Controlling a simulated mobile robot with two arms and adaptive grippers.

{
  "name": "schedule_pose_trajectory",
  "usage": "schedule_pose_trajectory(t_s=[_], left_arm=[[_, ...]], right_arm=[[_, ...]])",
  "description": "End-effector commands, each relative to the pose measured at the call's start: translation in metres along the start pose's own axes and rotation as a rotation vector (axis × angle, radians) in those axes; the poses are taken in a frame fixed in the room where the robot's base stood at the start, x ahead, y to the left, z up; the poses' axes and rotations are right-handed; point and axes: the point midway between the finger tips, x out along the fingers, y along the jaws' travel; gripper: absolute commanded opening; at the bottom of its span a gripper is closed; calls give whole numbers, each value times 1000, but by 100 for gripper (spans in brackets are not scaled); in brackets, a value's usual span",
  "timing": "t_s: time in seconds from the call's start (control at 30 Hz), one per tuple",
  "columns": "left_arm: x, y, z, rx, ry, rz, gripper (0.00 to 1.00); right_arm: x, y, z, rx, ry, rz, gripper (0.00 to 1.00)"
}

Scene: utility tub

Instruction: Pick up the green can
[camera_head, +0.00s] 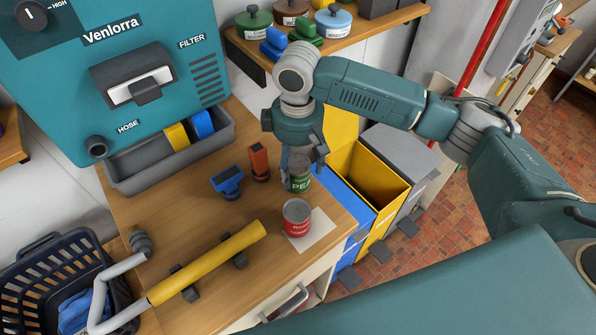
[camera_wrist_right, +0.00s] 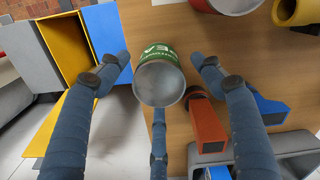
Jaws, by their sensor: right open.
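The green can (camera_head: 299,184) stands near the right edge of the wooden counter, behind the red can (camera_head: 297,217). Its upper part is hidden by my right gripper (camera_head: 304,164), which is above and around it. In the right wrist view, the green can (camera_wrist_right: 160,82) shows its grey round end and green label between the spread fingers of my right gripper (camera_wrist_right: 159,66). A gap shows on each side, so the fingers are open and not closed on it. My left gripper is not in view.
The red can stands on a pale square (camera_head: 318,236). An orange tool (camera_head: 259,161) and a blue tool (camera_head: 227,182) lie left of the green can. A yellow tube (camera_head: 207,262) lies at the front. Yellow (camera_head: 370,180) and grey bins stand beyond the counter's right edge.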

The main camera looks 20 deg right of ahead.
Motion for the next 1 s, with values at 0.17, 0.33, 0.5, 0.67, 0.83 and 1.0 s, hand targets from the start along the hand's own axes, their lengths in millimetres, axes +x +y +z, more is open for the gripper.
schedule_pose_trajectory(t_s=[0.17, 0.33, 0.5, 0.67, 0.83, 1.0], left_arm=[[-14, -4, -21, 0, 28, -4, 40], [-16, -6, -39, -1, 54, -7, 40], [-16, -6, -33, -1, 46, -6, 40], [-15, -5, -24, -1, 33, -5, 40], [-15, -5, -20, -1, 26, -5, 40], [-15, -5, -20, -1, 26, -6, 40]], right_arm=[[26, 0, 1, 0, -4, -1, 66], [40, 1, 1, 0, -1, 1, 66], [41, 0, 0, -1, 0, 1, 66], [41, 0, 0, -1, 0, 1, 40], [41, 1, 0, 0, 0, 1, 19], [40, 1, 0, 0, 0, 1, 19]])
